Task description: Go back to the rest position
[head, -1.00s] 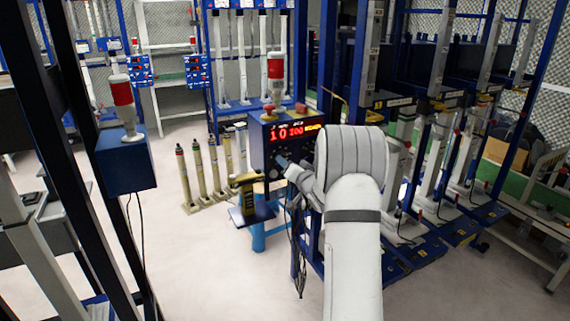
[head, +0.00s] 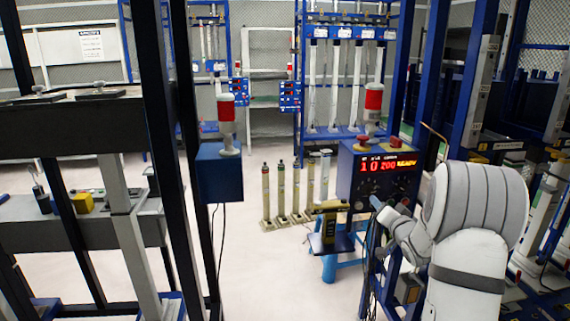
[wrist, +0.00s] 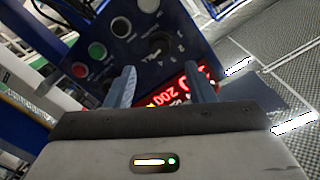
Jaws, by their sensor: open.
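My gripper shows in the wrist view (wrist: 163,88) with its two grey fingers apart and nothing between them. It faces the front of a blue control box (wrist: 160,35) with a red lit display, a dark knob and round green, red and white buttons. In the head view my gripper (head: 378,205) is beside the same control box (head: 375,175), near the lower part of its panel. Whether the fingers touch the panel cannot be told. My white arm covers the lower right of the head view.
A yellow-and-black tool (head: 330,225) stands on a blue stool (head: 330,246) below the box. Several upright cylinders (head: 282,192) stand on the floor behind it. A blue box with a red lamp (head: 220,172) is at left. Dark posts and racks flank the open pale floor (head: 285,280).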

